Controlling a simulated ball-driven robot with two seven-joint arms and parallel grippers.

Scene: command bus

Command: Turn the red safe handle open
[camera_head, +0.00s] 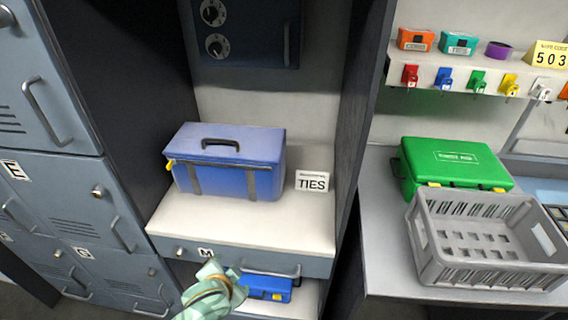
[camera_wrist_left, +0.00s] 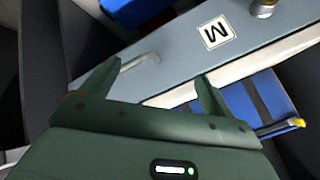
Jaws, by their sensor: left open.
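No red safe handle shows in either view. A dark blue wall box (camera_head: 247,32) with two round dials (camera_head: 215,28) is at the top of the head view, cut off by the frame edge; it may be the safe. My left gripper (camera_head: 216,285) is at the bottom of the head view, in front of the drawer labelled M (camera_head: 290,258) and well below the wall box. In the left wrist view my left gripper (camera_wrist_left: 158,75) is open, its fingers spread before the drawer front (camera_wrist_left: 175,62), with nothing held between them. My right gripper is not in view.
A blue case (camera_head: 228,180) stands on the white shelf beside a TIES sign (camera_head: 311,182). Grey lockers (camera_head: 60,190) are at left. At right, a grey crate (camera_head: 480,265) and green box (camera_head: 455,165) sit on a counter below colored key tags (camera_head: 445,78). Another blue case (camera_head: 268,287) is below.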

